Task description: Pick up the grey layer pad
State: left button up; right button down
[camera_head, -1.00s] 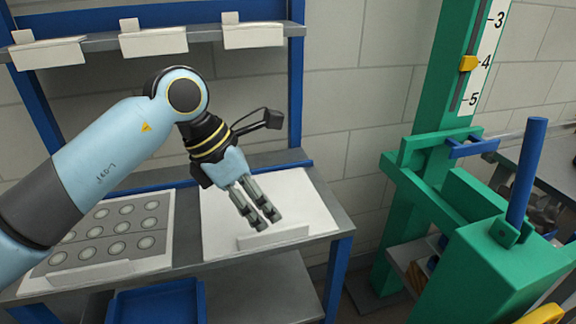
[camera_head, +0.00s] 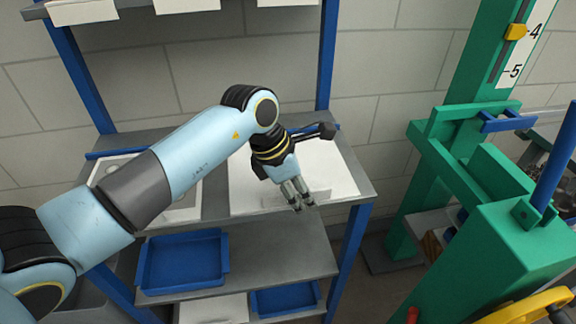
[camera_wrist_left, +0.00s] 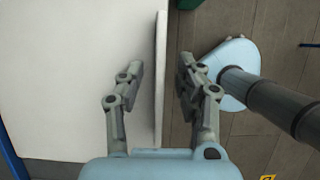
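A flat pale grey-white sheet (camera_head: 335,180), which looks like the layer pad, lies on the right part of the grey rack's upper shelf. It has an upright lip along its front edge. My left gripper (camera_head: 298,203) is at this front edge, pointing down. In the left wrist view the sheet (camera_wrist_left: 75,80) fills the left side, and its lip (camera_wrist_left: 160,75) runs between the two fingers of my left gripper (camera_wrist_left: 160,85). The fingers are apart, with a visible gap on each side of the lip. My right gripper is not in view.
A grey sheet with round marks (camera_head: 108,170) lies left on the same shelf, partly behind my arm. Blue trays (camera_head: 185,262) (camera_head: 285,298) stand on lower shelves. A green frame (camera_head: 455,150) stands right of the rack. Rack posts (camera_head: 350,250) are close to the gripper.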

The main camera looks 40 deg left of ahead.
pick_arm(q)
grip_shut()
jog(key=shift+a, duration=0.1)
dwell(0.4)
